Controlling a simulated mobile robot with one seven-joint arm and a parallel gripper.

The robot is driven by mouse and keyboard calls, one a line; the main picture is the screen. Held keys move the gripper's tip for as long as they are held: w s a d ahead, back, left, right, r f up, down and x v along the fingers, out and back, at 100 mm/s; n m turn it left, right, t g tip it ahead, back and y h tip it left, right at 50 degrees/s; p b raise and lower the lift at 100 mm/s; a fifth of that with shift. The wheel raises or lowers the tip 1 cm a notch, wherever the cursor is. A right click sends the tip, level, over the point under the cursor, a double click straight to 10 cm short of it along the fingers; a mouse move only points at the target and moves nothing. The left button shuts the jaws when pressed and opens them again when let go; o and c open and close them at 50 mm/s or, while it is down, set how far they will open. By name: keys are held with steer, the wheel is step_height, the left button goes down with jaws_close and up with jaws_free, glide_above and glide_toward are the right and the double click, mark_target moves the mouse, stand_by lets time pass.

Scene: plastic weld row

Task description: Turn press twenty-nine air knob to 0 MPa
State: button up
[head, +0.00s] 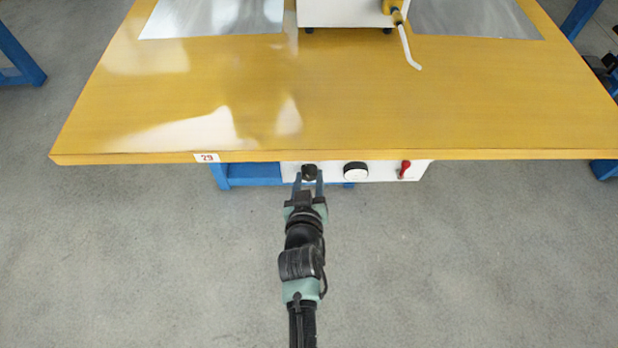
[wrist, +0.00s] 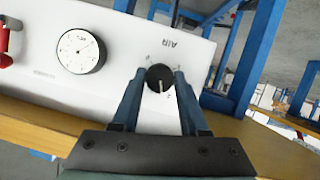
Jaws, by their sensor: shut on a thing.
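The black air knob (head: 309,171) sits on the white front panel under the table edge marked 29. In the wrist view the knob (wrist: 160,78) has a pale pointer line and stands next to the upside-down word AIR. My gripper (head: 309,180) reaches the panel from the front, and its two blue fingers are shut on the knob, one on each side. In the wrist view my gripper (wrist: 160,84) is tilted against the panel.
A red lever (head: 405,169) is at the panel's right end. The yellow wooden tabletop (head: 400,110) overhangs just above the knob. A white machine base (head: 345,12) with a yellow fitting stands on it. Blue legs (head: 250,175) are beside the panel. The grey floor in front is clear.

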jaws_close()
steer(key=shift+f+b, duration=0.1)
steer(key=shift+b, duration=0.35)
